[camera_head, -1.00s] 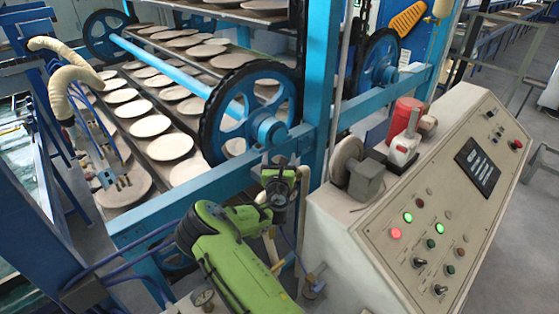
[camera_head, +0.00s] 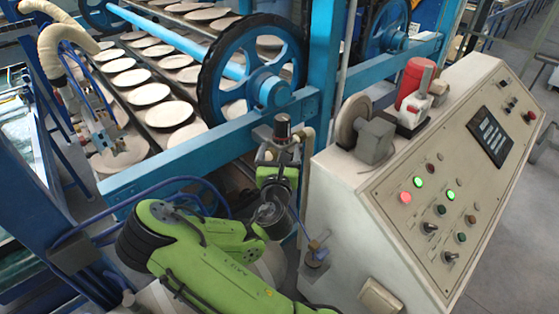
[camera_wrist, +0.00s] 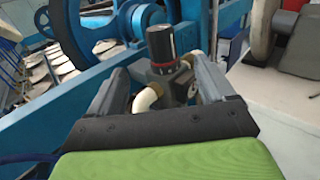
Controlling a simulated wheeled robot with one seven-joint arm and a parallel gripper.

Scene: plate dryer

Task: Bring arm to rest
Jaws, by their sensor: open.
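My green arm (camera_head: 215,245) is bent in the lower middle of the head view, in front of the blue frame and left of the control console. My gripper (camera_wrist: 162,82) is open in the wrist view, its two grey fingers spread wide with nothing held between them. A black-capped valve or regulator (camera_wrist: 160,45) with a pale elbow pipe shows behind the gap between the fingers. It also shows in the head view (camera_head: 282,130), just beyond the arm's end. I cannot tell whether the fingers touch it.
The beige console (camera_head: 400,215) with lit buttons stands close on the right. A blue spoked wheel (camera_head: 250,72) and blue frame (camera_head: 180,165) are behind. Round plates (camera_head: 148,94) lie in rows on the rack. Grey floor (camera_head: 519,230) is clear at right.

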